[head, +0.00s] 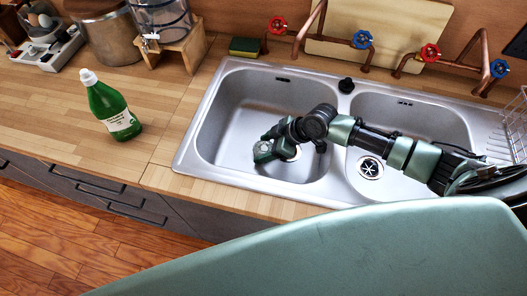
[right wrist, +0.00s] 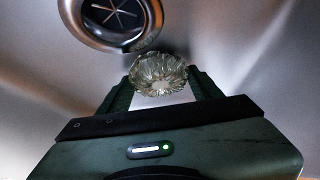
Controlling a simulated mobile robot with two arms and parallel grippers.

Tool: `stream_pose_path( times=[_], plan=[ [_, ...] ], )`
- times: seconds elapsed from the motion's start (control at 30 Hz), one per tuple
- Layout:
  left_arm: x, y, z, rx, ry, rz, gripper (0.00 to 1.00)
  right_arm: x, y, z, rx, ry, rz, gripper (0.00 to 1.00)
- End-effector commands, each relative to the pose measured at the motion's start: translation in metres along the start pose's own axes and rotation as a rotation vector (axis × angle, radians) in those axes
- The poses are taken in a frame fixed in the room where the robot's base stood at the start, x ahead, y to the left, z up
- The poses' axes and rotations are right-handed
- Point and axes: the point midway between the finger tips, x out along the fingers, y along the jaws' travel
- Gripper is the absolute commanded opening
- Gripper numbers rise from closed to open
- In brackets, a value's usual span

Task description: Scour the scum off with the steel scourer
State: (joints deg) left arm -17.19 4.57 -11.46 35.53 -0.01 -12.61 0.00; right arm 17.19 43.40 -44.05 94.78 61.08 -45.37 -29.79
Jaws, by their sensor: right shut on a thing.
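My right gripper (head: 272,150) reaches down into the left basin of the steel sink (head: 222,112), near that basin's drain. In the right wrist view its two fingers (right wrist: 160,82) are shut on the steel scourer (right wrist: 157,70), a shiny round tangle of metal. The scourer is close to the basin's surface; I cannot tell whether it touches. The drain (right wrist: 115,15) lies just beyond it at the upper left. No scum can be made out clearly. My left gripper is not in view.
A green bottle (head: 113,108) stands on the wooden counter left of the sink. A green and yellow sponge (head: 245,47) lies behind the sink, near copper pipes with red and blue valves (head: 277,25). A wire rack (head: 515,125) is at the right. The right basin (head: 420,120) lies under my arm.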

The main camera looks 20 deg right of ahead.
Motion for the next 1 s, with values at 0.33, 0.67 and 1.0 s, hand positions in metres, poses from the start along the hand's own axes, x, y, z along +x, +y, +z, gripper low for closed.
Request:
stream_pose_path(
  times=[0.33, 0.67, 1.0],
  plan=[
    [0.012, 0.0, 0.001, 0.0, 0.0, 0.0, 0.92, 0.001, 0.017, 0.0, 0.001, 0.002, 0.001, 0.32],
    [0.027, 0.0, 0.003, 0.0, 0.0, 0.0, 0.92, 0.002, 0.037, 0.001, 0.0, 0.001, 0.001, 0.32],
    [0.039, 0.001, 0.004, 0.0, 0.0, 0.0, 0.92, 0.003, 0.054, 0.002, 0.0, 0.001, 0.003, 0.32]
  ],
)
